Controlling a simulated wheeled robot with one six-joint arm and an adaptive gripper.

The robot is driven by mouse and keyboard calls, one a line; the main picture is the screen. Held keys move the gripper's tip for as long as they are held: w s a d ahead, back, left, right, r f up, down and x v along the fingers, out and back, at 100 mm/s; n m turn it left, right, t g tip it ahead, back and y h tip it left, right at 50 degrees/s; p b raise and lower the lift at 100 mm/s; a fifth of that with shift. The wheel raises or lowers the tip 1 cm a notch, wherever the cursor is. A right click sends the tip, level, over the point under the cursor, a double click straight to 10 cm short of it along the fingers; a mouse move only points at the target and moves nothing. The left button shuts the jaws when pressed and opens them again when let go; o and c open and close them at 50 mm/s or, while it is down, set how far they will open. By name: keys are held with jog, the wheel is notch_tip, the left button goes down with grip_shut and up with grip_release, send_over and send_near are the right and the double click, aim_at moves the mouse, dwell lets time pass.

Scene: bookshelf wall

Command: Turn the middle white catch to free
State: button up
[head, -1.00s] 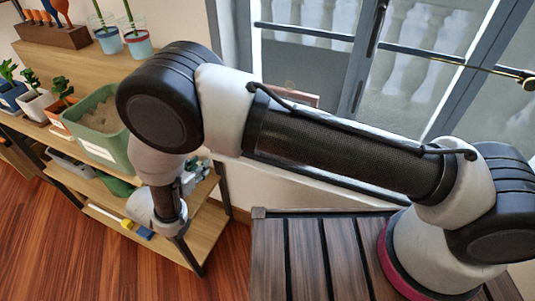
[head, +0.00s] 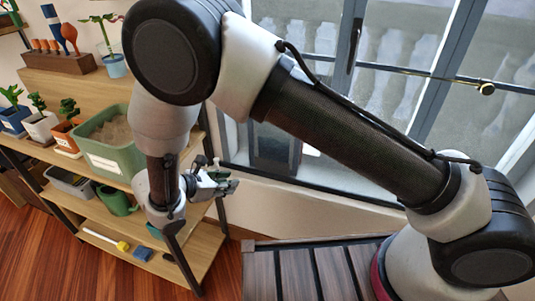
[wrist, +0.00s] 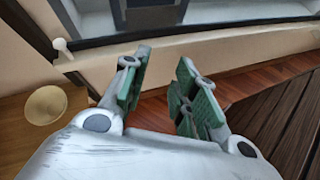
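My gripper (head: 226,186) is beside the right end of the shelf unit in the head view, pointing right toward the wall below the window. In the wrist view my gripper (wrist: 160,88) has its two green-padded fingers apart, with nothing between them. A small white peg-like piece (wrist: 62,49) stands at the upper left of the wrist view, on the pale ledge beside the dark window frame. I cannot tell whether it is a catch. No row of white catches shows clearly in either view, so the middle one cannot be made out.
The wooden shelf unit (head: 150,87) holds a green planter (head: 112,160), small potted plants and a green watering can (head: 117,199). A beige bowl (wrist: 46,104) is left of my gripper. A dark slatted surface (head: 310,272) lies at the front. The glazed window (head: 420,65) is behind my arm.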

jog(key=d+r+m+g, duration=0.5)
jog(key=d+r+m, duration=0.2)
jog(key=d+r, duration=0.4)
jog(key=shift+d, duration=0.95)
jog(key=shift+w, duration=0.1)
